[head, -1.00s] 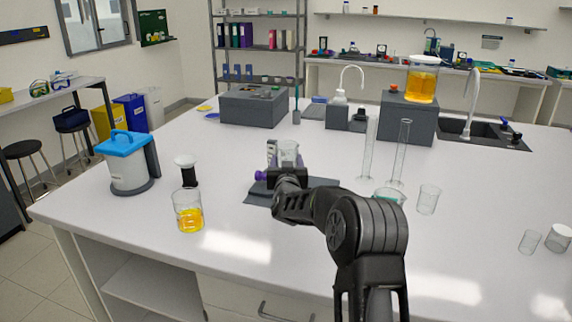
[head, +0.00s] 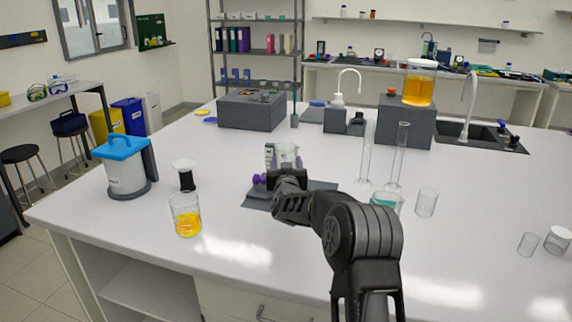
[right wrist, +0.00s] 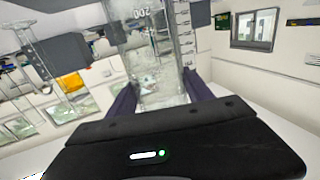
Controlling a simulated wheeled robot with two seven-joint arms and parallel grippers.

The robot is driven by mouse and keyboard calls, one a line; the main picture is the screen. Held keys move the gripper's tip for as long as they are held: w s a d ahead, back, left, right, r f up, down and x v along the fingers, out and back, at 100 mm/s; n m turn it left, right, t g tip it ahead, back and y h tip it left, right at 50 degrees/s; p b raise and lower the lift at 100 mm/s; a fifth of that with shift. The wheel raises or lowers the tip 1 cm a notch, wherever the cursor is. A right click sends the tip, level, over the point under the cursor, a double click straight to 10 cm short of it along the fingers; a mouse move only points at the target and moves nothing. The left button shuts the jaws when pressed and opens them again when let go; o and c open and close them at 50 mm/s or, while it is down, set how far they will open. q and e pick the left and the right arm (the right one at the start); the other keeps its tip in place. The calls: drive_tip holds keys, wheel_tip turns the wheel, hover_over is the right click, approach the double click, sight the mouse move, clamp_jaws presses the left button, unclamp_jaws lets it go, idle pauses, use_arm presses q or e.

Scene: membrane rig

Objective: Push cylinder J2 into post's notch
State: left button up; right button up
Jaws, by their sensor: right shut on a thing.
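My right gripper (head: 287,180) is shut on a clear glass cylinder (head: 286,154), taken to be J2, and holds it upright over a dark grey base plate (head: 262,201). In the right wrist view the purple fingers (right wrist: 160,98) stand on either side of the marked glass (right wrist: 150,65). A pale post with scale marks (head: 270,154) stands just left of the cylinder. Marks also show beside the glass in the right wrist view. The notch is hidden, and I cannot tell whether cylinder and post touch. My left gripper is out of view.
A beaker of orange liquid (head: 186,216), a small black-and-white stand (head: 185,175) and a blue-lidded container (head: 127,168) stand to the left. Tall glass cylinders (head: 398,158) and beakers (head: 427,202) stand to the right.

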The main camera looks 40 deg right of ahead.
drive_tip(key=o, duration=1.8)
drive_tip(key=b+v, duration=0.2)
drive_tip(key=v, duration=0.5)
drive_tip(key=shift+s+a, duration=0.3)
drive_tip(key=shift+f, duration=0.1)
